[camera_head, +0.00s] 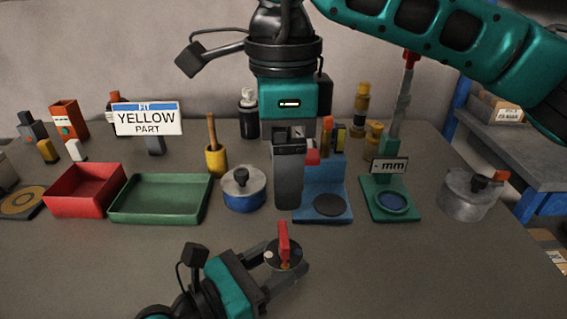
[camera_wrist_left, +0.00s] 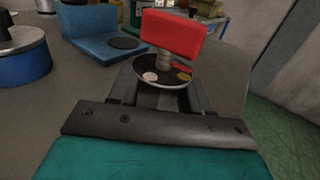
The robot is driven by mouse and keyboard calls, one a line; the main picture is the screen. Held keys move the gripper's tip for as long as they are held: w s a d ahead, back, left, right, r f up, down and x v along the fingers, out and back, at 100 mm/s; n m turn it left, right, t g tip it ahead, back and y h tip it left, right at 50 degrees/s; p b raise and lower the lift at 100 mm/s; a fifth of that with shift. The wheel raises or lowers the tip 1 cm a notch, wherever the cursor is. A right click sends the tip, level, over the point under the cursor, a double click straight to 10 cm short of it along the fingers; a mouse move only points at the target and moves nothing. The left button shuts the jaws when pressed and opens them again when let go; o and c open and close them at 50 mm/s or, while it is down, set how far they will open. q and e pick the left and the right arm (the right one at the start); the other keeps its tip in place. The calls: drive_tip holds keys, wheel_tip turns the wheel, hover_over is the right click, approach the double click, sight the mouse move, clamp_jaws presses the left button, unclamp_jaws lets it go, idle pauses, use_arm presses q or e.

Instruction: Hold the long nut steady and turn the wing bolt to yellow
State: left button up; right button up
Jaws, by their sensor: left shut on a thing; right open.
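The wing bolt (camera_head: 284,240) has a flat red wing, upright above a dark round dial (camera_head: 280,262). In the left wrist view the red wing (camera_wrist_left: 172,34) stands on a metal shank over the dial (camera_wrist_left: 165,84). The dial carries a pale spot at left and a yellow spot (camera_wrist_left: 184,76) at right; a small red pointer lies near the yellow one. My left gripper (camera_head: 284,273) is shut below the dial; the long nut between its fingers is mostly hidden. My right gripper (camera_head: 288,190) is open, pointing down, behind and above the wing bolt, apart from it.
A sign (camera_head: 147,118) reads "FIT YELLOW PART". Behind stand a red tray (camera_head: 85,205), a green tray (camera_head: 158,214), a blue-sided pot (camera_head: 244,200), a blue stand (camera_head: 336,190), a green gauge (camera_head: 412,208) and a metal pot (camera_head: 468,205). The front right tabletop is clear.

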use_arm(q)
drive_tip(key=o, duration=1.3)
drive_tip(key=shift+o, duration=0.2)
